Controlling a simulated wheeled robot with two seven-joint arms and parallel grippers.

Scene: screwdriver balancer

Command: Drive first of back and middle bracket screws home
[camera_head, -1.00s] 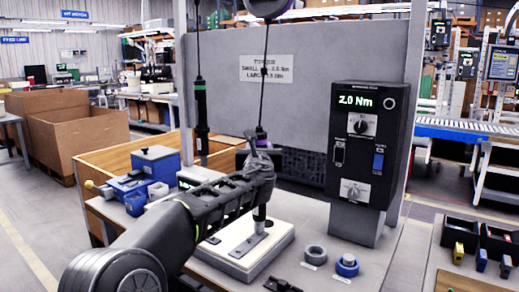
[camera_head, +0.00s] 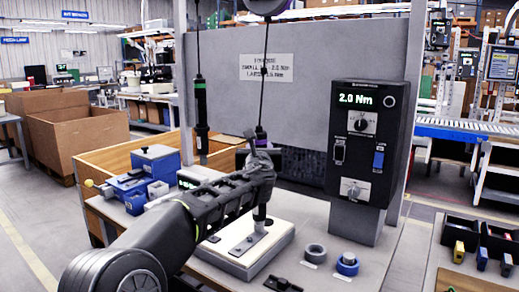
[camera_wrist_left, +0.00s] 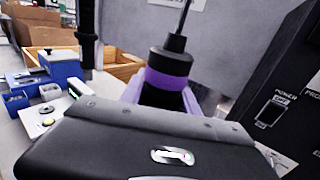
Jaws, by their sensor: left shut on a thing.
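My left gripper (camera_head: 262,162) is shut on a hanging screwdriver (camera_head: 261,215), whose lower end points down over a flat metal bracket (camera_head: 240,246). The bracket lies on a pale block (camera_head: 281,243) on the bench. I cannot tell whether the bit touches a screw; the screws are too small to make out. In the left wrist view the screwdriver (camera_wrist_left: 168,78) shows a purple band and a cable rising from its top. The wrist hides its lower part there. My right gripper is in neither view.
A black controller (camera_head: 367,150) reading 2.0 Nm stands right of the block. A second, green-banded screwdriver (camera_head: 200,108) hangs to the left. Blue boxes (camera_head: 155,163) sit at the left. Two round holders (camera_head: 347,264) and a small black part (camera_head: 283,284) lie in front.

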